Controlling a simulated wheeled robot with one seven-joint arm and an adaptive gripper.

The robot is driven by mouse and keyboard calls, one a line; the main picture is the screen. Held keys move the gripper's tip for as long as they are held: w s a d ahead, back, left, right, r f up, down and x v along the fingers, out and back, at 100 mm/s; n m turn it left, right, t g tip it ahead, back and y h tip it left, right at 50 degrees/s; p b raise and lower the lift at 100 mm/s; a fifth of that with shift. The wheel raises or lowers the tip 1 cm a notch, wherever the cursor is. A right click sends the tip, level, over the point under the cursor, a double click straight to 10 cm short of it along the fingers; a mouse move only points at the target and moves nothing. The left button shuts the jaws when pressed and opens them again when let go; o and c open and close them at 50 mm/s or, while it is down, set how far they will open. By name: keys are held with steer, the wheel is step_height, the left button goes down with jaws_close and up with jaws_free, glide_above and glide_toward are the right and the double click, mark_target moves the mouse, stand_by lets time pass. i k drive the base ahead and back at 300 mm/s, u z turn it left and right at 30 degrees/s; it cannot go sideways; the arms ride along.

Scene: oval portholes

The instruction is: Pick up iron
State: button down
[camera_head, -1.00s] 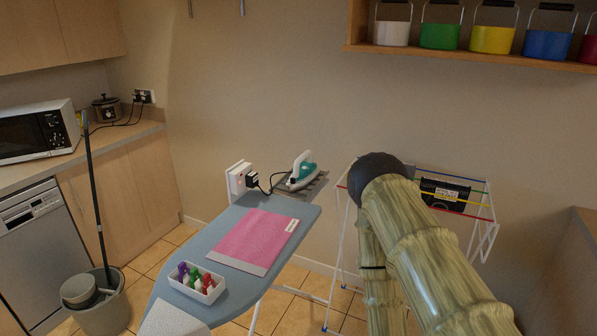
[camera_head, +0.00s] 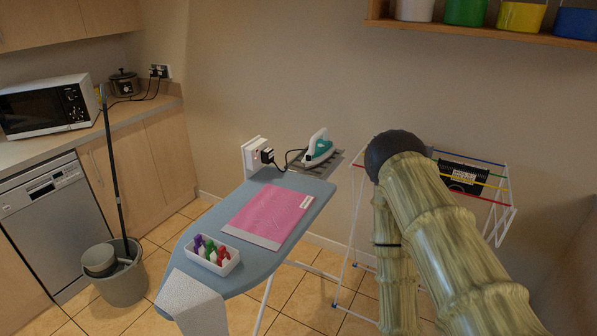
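The iron (camera_head: 318,149) is white and teal. It rests on a grey metal rest (camera_head: 327,168) at the far end of the blue ironing board (camera_head: 262,258). A dark cord runs left from it to a plug in a white socket box (camera_head: 255,155). My arm fills the right of the head view, with its dark rounded joint to the right of the iron and apart from it. My gripper is not visible in this view.
A pink cloth (camera_head: 268,214) and a white tray (camera_head: 216,262) of coloured pegs lie on the board. A drying rack (camera_head: 505,212) stands behind my arm. A bucket (camera_head: 125,282) with a mop stands left. A shelf (camera_head: 480,34) with coloured pots hangs above.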

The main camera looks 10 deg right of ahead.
mark_target(320, 155)
steer(key=z, duration=0.7)
steer(key=k, duration=1.05)
steer(key=z, duration=1.05)
steer(key=i, duration=1.65)
steer(key=u, duration=1.2)
steer(key=i, duration=0.95)
steer(key=u, duration=1.05)
